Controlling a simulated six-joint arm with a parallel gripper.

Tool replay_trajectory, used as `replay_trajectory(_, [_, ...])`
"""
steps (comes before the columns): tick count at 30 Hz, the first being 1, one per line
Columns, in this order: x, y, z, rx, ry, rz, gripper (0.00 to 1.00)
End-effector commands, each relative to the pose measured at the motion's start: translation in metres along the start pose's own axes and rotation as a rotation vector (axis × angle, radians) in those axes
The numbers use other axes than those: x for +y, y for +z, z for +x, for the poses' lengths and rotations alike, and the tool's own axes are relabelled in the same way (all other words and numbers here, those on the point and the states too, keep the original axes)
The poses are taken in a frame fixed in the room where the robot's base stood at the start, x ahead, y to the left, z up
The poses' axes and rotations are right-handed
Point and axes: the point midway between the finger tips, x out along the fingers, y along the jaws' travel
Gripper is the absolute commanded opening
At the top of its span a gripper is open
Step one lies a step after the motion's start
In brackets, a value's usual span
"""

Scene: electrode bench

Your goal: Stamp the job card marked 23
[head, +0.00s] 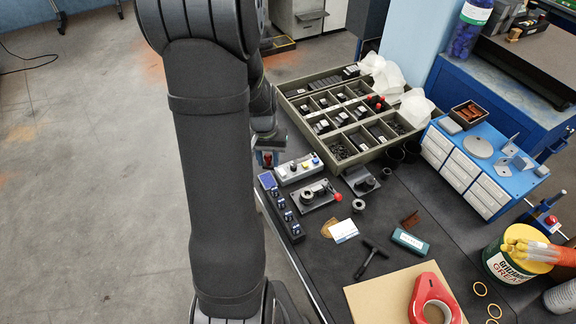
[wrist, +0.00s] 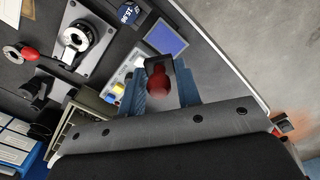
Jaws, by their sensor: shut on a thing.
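My gripper (wrist: 160,88) is shut on a dark block with a round red knob (wrist: 158,80), which looks like a hand stamp. Its lower face is hidden. In the head view my gripper (head: 268,150) is held up at the bench's left edge, beside the white button box, with a bit of red showing between the blue fingers. Part of a pale card (wrist: 14,16) shows at the wrist view's upper left corner. I cannot read a number on either.
The button box (head: 298,169), a blue-screened unit (head: 268,181) and a clamp fixture with a red knob (head: 314,195) crowd the space near the gripper. A compartment tray (head: 372,153) stands behind. A black T-handle tool (head: 369,258) and teal box (head: 410,241) lie near the card.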

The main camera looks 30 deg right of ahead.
Motion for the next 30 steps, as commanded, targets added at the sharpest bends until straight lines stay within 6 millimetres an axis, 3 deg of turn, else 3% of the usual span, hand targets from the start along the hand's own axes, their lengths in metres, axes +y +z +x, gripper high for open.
replay_trajectory(7, [-0.009, -0.002, 0.01, -0.002, 0.0, -0.017, 0.16])
replay_trajectory(21, [-0.009, -0.002, 0.054, -0.001, 0.0, -0.016, 0.16])
replay_trajectory(30, [-0.009, -0.002, 0.061, 0.001, 0.0, -0.016, 0.16])
